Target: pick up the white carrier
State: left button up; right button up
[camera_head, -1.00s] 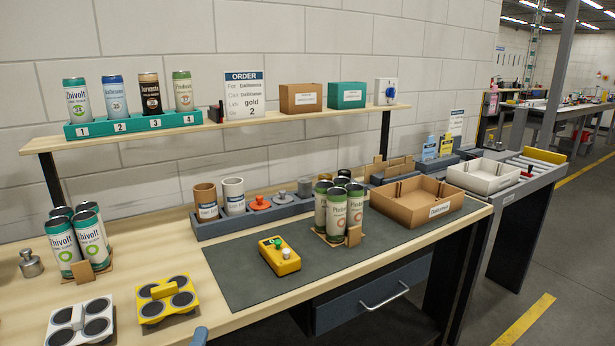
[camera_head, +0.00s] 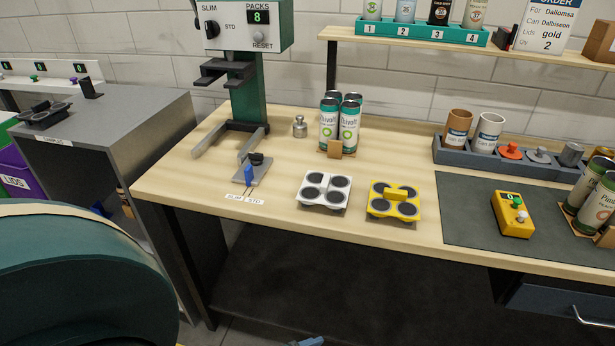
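The white carrier (camera_head: 325,189) lies flat on the light wooden bench, near its front edge, with several dark round pads in its top. A similar yellow carrier (camera_head: 394,200) with a raised yellow handle lies just to its right, apart from it. Nothing is touching the white carrier from above. Neither of my grippers can be made out. Only a small blue-grey piece shows at the bottom edge of the picture, and I cannot tell what it is.
A cluster of teal-and-white cans (camera_head: 349,126) stands behind the carriers, beside a small metal weight (camera_head: 299,127). A green press (camera_head: 247,88) with a control box stands at the bench's back left. A yellow button box (camera_head: 513,214) sits on the dark mat (camera_head: 462,205). Bare wood surrounds the white carrier.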

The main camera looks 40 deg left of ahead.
aim_at(331, 190)
jog(key=u, duration=0.95)
